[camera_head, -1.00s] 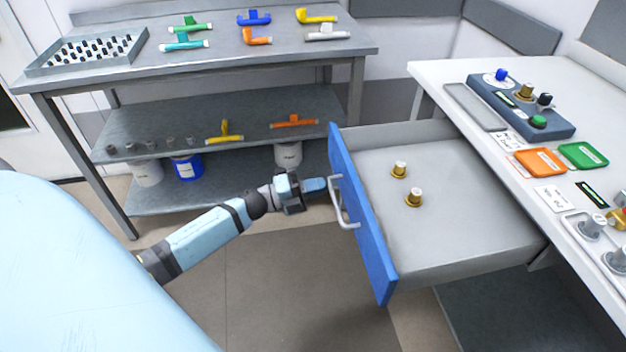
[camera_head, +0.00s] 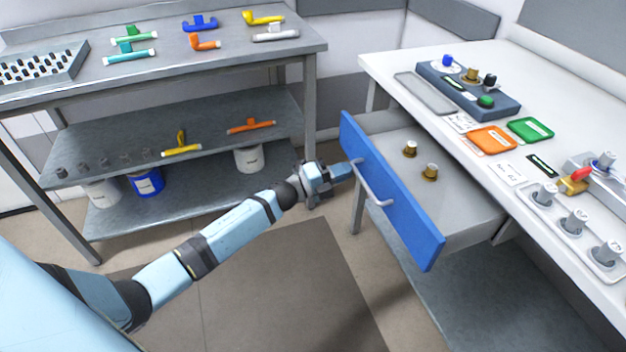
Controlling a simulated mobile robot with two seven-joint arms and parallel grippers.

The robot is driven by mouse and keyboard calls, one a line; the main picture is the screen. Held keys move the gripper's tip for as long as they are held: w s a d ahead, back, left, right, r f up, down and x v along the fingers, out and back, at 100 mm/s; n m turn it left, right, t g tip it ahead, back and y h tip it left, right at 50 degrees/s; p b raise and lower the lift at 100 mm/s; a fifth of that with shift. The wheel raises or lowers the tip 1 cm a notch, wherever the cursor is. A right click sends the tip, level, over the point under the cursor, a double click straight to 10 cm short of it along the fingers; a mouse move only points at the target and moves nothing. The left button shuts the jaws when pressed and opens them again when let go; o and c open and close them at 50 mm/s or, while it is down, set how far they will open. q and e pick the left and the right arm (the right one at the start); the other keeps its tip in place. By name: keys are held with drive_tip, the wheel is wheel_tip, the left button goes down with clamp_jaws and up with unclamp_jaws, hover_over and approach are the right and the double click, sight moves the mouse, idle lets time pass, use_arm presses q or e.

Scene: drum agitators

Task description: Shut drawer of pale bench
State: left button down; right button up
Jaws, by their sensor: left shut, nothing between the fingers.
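The drawer (camera_head: 395,190) of the pale bench (camera_head: 400,70) stands partly pulled out. It has a blue front and a pale handle (camera_head: 372,185). I cannot tell whether the tips touch the front. My right gripper is not in view.
A grey metal table (camera_head: 180,80) with a lower shelf stands at the left, holding coloured valve-like parts and a rack (camera_head: 40,62). A control box (camera_head: 468,90), orange tray (camera_head: 492,139) and green tray (camera_head: 530,128) lie on the bench.

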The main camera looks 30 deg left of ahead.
sight(366, 165)
use_arm(q)
drive_tip(key=x, duration=0.2)
drive_tip(key=f+b+x, duration=0.1)
drive_tip(key=x, duration=0.2)
drive_tip(key=shift+w, duration=0.1)
drive_tip(key=b+x, duration=0.1)
drive_tip(key=x, duration=0.2)
drive_tip(key=f+b+x, duration=0.1)
drive_tip(key=x, duration=0.3)
drive_tip(key=f+b+x, duration=0.1)
drive_tip(key=x, duration=0.3)
drive_tip(key=shift+w+d+f+b, duration=0.1)
drive_tip(key=shift+w+d+b, duration=0.15)
drive_tip(key=shift+d+b, duration=0.1)
drive_tip(key=shift+w+d, duration=0.25)
drive_tip(key=shift+w, duration=0.05)
drive_tip(key=shift+r, duration=0.3)
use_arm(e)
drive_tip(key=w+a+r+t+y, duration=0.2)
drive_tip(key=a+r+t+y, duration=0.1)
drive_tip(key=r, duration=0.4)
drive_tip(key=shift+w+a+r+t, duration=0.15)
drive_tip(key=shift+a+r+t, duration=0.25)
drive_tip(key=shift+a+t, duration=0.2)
use_arm(q)
drive_tip(key=shift+w+r, duration=0.1)
drive_tip(key=shift+r, duration=0.05)
